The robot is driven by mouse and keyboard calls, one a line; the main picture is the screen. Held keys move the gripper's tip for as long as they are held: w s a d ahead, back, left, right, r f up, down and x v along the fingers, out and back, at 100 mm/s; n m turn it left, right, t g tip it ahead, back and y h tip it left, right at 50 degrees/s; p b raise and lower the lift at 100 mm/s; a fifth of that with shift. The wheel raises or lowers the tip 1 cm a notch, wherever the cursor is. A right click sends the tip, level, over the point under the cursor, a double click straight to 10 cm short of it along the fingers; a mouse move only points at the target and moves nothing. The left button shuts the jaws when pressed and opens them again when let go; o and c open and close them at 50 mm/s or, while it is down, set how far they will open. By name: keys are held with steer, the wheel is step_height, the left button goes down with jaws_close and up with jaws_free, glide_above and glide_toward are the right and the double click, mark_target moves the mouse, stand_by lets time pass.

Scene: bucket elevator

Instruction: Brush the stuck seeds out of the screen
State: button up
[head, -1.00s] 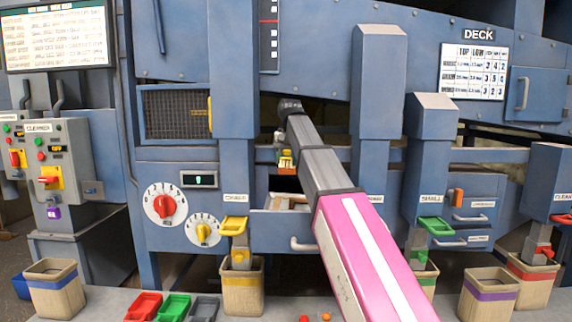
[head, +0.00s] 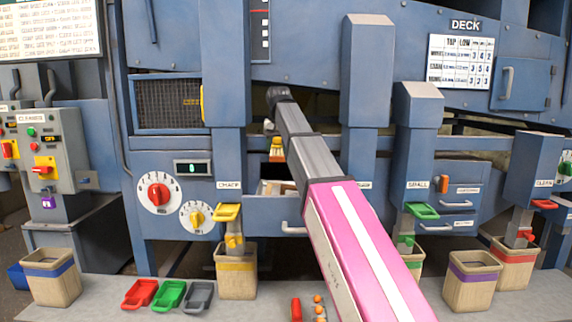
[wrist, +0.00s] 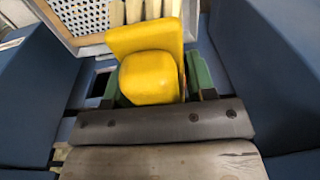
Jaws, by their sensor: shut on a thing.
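My gripper (wrist: 155,82) is shut on a yellow brush (wrist: 148,75), with a green finger on each side of it. The brush's yellow block and upright plate face the wrist camera. Pale strips (wrist: 150,10) lie just beyond it; I cannot tell whether they are bristles or slats. The perforated screen (wrist: 75,14) in its pale frame is at the upper left of the wrist view, beyond the brush. Stuck seeds cannot be made out. In the head view, the yellow brush (head: 277,143) is small beside my arm, above the open drawer (head: 270,187). Contact with the screen is not visible.
Blue machine posts (head: 368,70) flank my arm closely. The chaff bin (head: 237,272) stands below left, with red, green and grey scoops (head: 168,294) on the ledge. A purple-banded bin (head: 471,280) stands at right. A control panel (head: 50,150) is at far left.

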steer(key=shift+s+a+f+t, duration=0.1)
steer(key=shift+s+f+t, duration=0.4)
steer(key=shift+s+f, duration=0.4)
steer(key=shift+f, duration=0.25)
steer(key=shift+w+f, duration=0.1)
steer(key=shift+f, duration=2.1)
steer(key=shift+a, duration=0.1)
